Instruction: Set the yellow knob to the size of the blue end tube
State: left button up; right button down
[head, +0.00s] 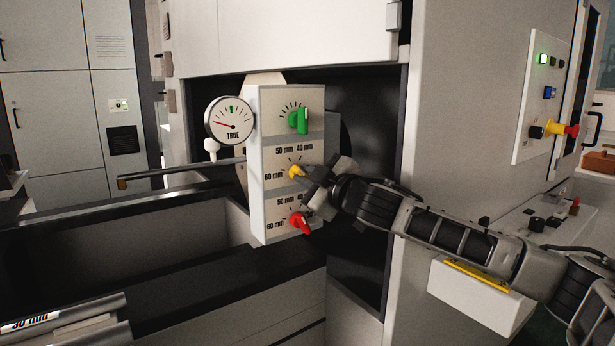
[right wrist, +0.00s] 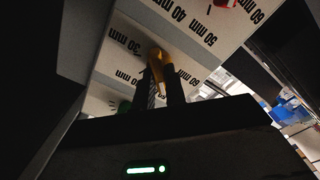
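The yellow knob (head: 296,173) is the middle of three knobs on the white control panel (head: 257,205). Its visible tip points left, near the 60 mm mark; my gripper hides the rest. My right gripper (head: 308,179) is at the knob from the right. In the right wrist view, its two fingers (right wrist: 164,88) stand on either side of the yellow knob (right wrist: 157,54) and look closed on it. A grey tube (head: 60,320) at the lower left has a white label that seems to read 30 mm. I see no blue tube end. My left gripper is not in view.
A green knob (head: 299,121) is above the yellow one and a red knob (head: 299,221) is below it. A dial gauge (head: 230,122) is beside the panel's upper left. A button panel (head: 545,95) is on the wall at right.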

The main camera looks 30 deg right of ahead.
jog(key=m, duration=0.3)
jog(key=shift+m, duration=0.4)
jog(key=c, duration=1.4)
grip_release()
jog(key=shift+c, duration=0.2)
